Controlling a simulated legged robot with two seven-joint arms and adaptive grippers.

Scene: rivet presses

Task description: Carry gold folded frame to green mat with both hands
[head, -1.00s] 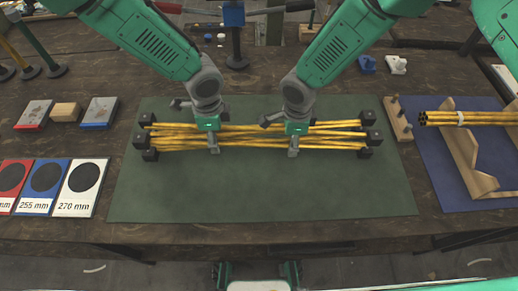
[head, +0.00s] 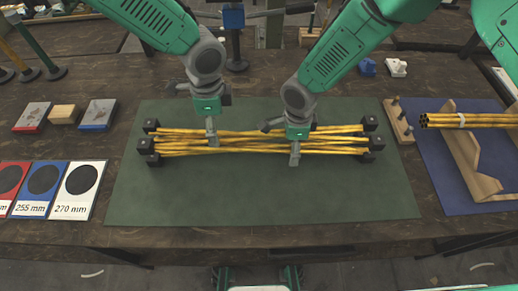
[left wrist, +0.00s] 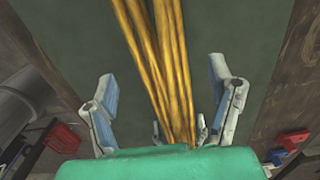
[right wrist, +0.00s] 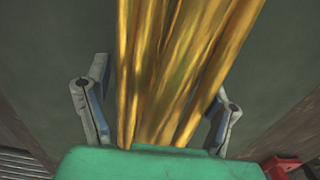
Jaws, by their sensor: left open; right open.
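The gold folded frame (head: 250,149) is a long bundle of thin gold rods with black end blocks. It lies lengthwise on the green mat (head: 260,200). My left gripper (head: 213,138) is open above the left-middle part of the frame; in the left wrist view its fingers (left wrist: 165,110) stand apart on either side of the rods (left wrist: 160,60). My right gripper (head: 295,152) is open at the right-middle part; in the right wrist view its fingers (right wrist: 158,112) stand wide on either side of the rods (right wrist: 175,70). The right fingers are lower and closer around the bundle.
Size cards (head: 80,190) lie left of the mat, with small blocks (head: 64,114) behind them. A wooden peg strip (head: 398,121) stands at the mat's right edge. Beyond it, a wooden rack (head: 473,160) holds gold tubes (head: 465,120) on a blue mat (head: 430,165). The mat's front is clear.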

